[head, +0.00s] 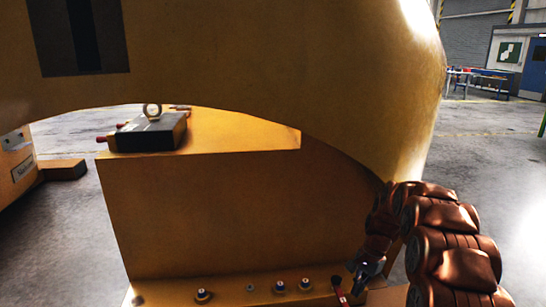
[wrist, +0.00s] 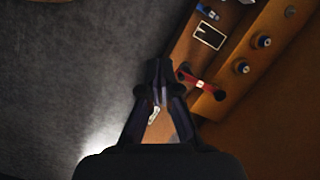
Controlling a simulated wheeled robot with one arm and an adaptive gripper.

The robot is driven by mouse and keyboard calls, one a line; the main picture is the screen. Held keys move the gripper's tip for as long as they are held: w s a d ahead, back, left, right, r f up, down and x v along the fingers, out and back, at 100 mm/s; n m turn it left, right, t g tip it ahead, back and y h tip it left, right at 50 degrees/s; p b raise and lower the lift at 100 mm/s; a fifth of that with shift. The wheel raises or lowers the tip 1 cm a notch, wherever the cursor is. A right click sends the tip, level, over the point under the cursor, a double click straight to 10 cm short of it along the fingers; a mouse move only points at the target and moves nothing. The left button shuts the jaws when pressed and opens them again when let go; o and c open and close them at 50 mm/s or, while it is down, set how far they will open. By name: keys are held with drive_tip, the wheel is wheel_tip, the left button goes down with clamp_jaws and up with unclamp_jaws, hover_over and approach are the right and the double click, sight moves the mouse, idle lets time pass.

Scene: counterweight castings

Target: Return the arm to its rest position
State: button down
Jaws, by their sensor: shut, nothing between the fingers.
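My gripper (head: 369,268) is at the lower right in the head view, at the end of my brown segmented arm, close to the base ledge of a large yellow casting (head: 210,210). In the wrist view my gripper (wrist: 158,90) points forward with its dark fingers shut and nothing held. Its tips are beside the edge of the yellow ledge (wrist: 225,85), with the grey floor to the left. I cannot tell whether the fingers touch the ledge.
A red-handled part (wrist: 197,81) sits on the ledge close to my fingers, with several round fittings (wrist: 264,41) nearby. Open floor (head: 490,190) lies to the right.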

drive_tip(key=s+a+r+n+p, duration=0.35)
drive_tip(key=s+r, duration=0.45)
drive_tip(key=r, duration=0.5)
drive_tip(key=s+a+r+n+p, duration=0.1)
drive_tip(key=s+r+p, duration=0.3)
drive_tip(key=s, duration=0.7)
drive_tip(key=s+a+r+n+h+p, duration=0.1)
drive_tip(key=s+r+n+p, duration=0.2)
drive_tip(key=s+r, duration=0.6)
drive_tip(key=s+a+r+n+h+p, duration=0.1)
drive_tip(key=s+r+n+p, duration=0.2)
drive_tip(key=s, duration=1)
wheel_tip(320, 180, up, 4)
drive_tip(key=p, duration=0.3)
drive_tip(key=shift+s+a+f+g+p, duration=0.2)
drive_tip(key=shift+s+g+p, duration=0.1)
drive_tip(key=shift+g+p, duration=0.1)
drive_tip(key=shift+d, duration=0.1)
